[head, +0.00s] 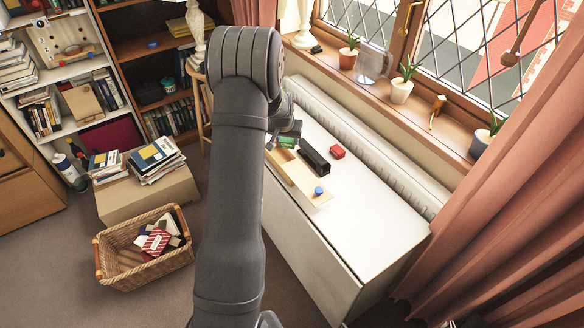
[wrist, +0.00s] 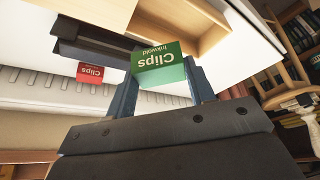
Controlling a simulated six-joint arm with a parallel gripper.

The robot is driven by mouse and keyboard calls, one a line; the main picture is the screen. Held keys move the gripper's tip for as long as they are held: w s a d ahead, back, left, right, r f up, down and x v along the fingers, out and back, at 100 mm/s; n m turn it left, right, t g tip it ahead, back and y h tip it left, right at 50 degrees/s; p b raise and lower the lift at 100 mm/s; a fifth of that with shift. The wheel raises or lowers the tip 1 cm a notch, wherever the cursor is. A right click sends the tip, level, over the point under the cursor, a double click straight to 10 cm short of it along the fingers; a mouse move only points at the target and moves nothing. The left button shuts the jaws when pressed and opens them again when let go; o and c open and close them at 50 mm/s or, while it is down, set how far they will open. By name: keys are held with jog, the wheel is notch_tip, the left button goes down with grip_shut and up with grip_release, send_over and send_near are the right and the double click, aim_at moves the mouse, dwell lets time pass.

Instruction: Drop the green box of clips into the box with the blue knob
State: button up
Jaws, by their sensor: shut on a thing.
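My gripper (wrist: 160,88) is shut on the green box of clips (wrist: 162,66), which sits between its two fingers in the wrist view. In the head view the green box (head: 288,142) shows just below the gripper, partly hidden by my arm, near the far end of a pale wooden box (head: 297,178). A blue knob (head: 319,190) stands on the near end of that wooden box, on a flat pale panel. The wooden box's open hollow shows at the top of the wrist view (wrist: 207,38). The green box appears held above the table, beside the hollow.
A long black object (head: 314,160) lies right of the wooden box, and a red clips box (head: 337,152) lies beyond it. The white table (head: 362,215) is clear toward its near right. A ribbed radiator (head: 375,150) and a windowsill with pots run along the back.

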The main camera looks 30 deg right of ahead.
jog(key=o, duration=1)
jog(key=shift+o, duration=0.2)
jog(key=v, duration=1.7)
jog(key=shift+r, duration=0.2)
jog(key=shift+f, duration=0.1)
jog(key=x, duration=1.7)
jog(key=shift+f, duration=0.1)
